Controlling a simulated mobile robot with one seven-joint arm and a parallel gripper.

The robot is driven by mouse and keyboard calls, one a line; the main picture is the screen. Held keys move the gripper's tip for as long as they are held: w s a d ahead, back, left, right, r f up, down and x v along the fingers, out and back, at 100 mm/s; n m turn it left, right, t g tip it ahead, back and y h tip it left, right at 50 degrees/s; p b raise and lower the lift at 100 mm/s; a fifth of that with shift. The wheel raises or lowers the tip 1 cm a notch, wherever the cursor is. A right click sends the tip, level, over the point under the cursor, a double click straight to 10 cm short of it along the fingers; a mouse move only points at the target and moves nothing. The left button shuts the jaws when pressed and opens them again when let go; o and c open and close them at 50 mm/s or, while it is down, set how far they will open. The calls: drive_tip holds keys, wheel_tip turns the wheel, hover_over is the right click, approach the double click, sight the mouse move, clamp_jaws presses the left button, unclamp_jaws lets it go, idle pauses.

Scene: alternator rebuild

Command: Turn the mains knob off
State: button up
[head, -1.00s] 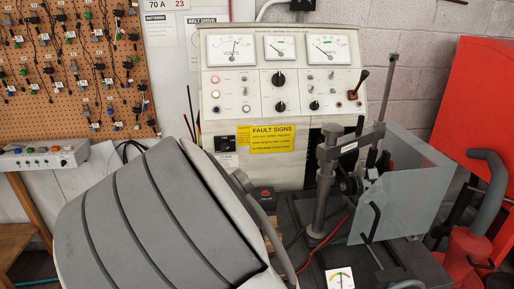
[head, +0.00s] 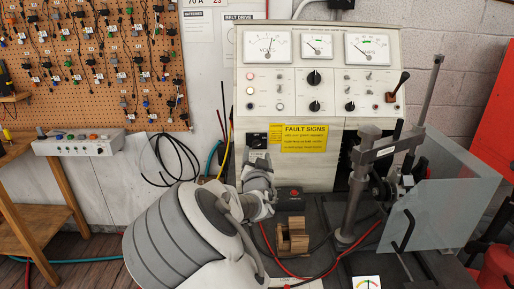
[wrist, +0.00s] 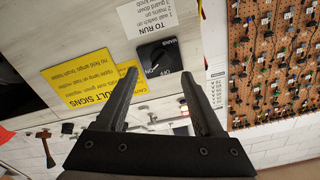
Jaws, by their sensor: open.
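The mains knob (head: 256,140) is a black rotary knob on a black plate, low on the left of the test bench's front panel. In the wrist view the mains knob (wrist: 157,57) shows upside down, with lettering around it. I cannot tell clearly which marking it points at. My gripper (wrist: 159,78) is open and empty, its two dark fingers pointing towards the panel with the knob between and beyond their tips. They appear apart from it. In the head view my arm reaches up to just below the knob, and the fingers are not clear there.
A yellow fault signs label (head: 304,138) is right of the knob. A red button box (head: 291,197) and a wooden block (head: 292,238) sit on the bench below. A post clamp (head: 358,180) and clear guard (head: 445,205) stand right. A pegboard (head: 105,65) hangs left.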

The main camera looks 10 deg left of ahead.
sight(257, 146)
drive_tip(key=shift+x, duration=2.7)
clamp_jaws()
